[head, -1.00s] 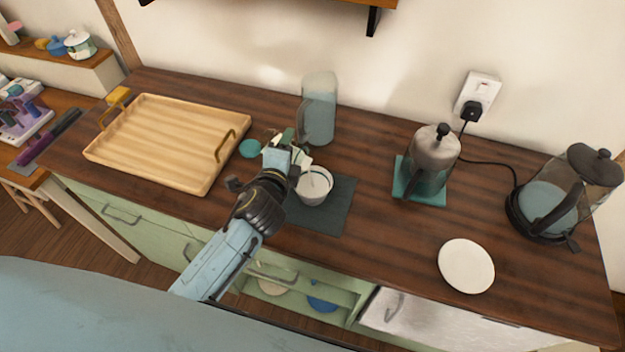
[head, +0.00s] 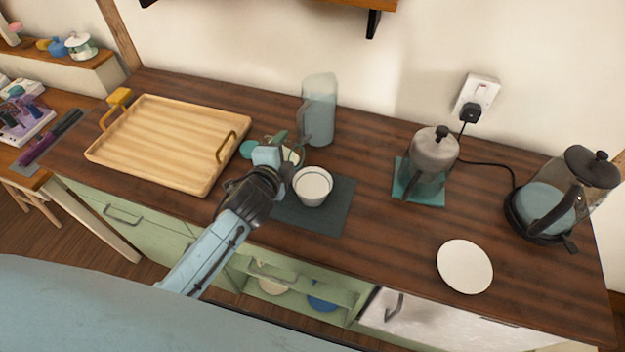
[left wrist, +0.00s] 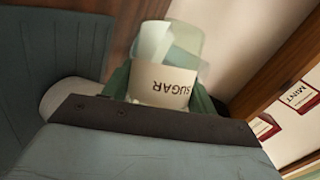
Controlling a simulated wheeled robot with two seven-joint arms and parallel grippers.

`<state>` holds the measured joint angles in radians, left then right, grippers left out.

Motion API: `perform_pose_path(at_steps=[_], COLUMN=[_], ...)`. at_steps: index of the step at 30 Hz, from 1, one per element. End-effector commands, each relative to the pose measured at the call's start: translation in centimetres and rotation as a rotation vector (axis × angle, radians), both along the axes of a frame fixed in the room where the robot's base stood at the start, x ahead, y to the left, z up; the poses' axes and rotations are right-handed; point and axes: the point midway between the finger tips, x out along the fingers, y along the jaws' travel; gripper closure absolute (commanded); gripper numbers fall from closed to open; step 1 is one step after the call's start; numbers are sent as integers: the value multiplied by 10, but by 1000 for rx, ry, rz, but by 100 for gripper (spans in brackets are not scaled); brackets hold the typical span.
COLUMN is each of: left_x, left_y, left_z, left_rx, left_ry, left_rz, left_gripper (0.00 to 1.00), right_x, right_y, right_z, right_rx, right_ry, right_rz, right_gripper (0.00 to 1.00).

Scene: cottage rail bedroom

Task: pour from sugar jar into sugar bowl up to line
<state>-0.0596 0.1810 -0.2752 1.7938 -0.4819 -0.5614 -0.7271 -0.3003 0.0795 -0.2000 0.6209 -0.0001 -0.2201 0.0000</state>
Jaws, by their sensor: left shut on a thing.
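The sugar bowl (head: 313,188), white with a dark line around its inside, stands upright on a dark mat. Its contents look pale, and I cannot tell the level against the line. My left gripper (head: 280,150) is just left of and behind the bowl, shut on the sugar jar (head: 294,156). In the head view the gripper hides most of the jar, which looks about upright and apart from the bowl. In the left wrist view, the jar (left wrist: 160,84) shows its SUGAR label between green fingers. My right gripper is out of view.
A tall glass pitcher (head: 319,110) stands close behind the jar. The dark mat (head: 325,220) has bare room in front.

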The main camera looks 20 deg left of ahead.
Motion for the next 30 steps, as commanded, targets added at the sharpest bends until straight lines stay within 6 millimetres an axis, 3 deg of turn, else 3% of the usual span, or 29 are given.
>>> perform_pose_path(at_steps=[3, 6, 15, 30], left_x=[2, 2, 2, 2], left_y=[7, 5, 5, 2], left_z=[-11, -1, 3, 4], left_rx=[-55, -103, -264, -407], left_ry=[14, 30, 79, 120], left_rz=[0, -1, -1, -3], left_gripper=[76, 76, 76, 76], right_x=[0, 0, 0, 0], right_y=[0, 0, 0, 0], right_z=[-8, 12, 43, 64], right_rx=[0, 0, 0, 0], right_ry=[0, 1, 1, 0], right_rz=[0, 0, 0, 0], right_gripper=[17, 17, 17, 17])
